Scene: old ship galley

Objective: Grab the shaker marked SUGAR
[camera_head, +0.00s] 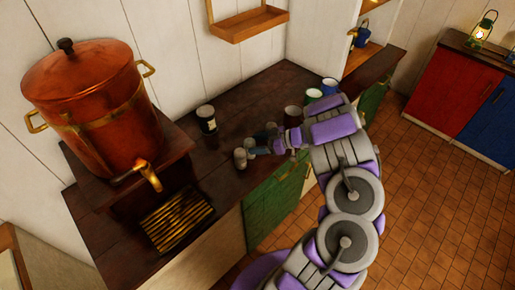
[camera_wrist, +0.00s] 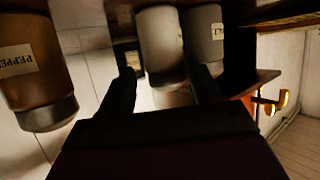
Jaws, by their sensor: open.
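My gripper (camera_wrist: 165,85) is open in the wrist view, its two dark fingers pointing at a pale grey shaker (camera_wrist: 160,45) that shows between them. No readable label shows on this shaker. A second grey shaker (camera_wrist: 204,45) stands right beside it, behind the right finger, with a label partly cut off and not clearly legible. A brown shaker (camera_wrist: 30,65) marked PEPPER is at the left. In the head view my gripper (camera_head: 259,145) is at the counter's front edge, close to two small grey shakers (camera_head: 240,158). I cannot read SUGAR on any of them.
A dark labelled jar (camera_head: 206,119) stands farther back on the counter (camera_head: 225,150). A large copper urn (camera_head: 90,100) with a tap and a slatted drip grate (camera_head: 176,218) is at the left. Several mugs (camera_head: 314,95) stand to the right, beyond my arm.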

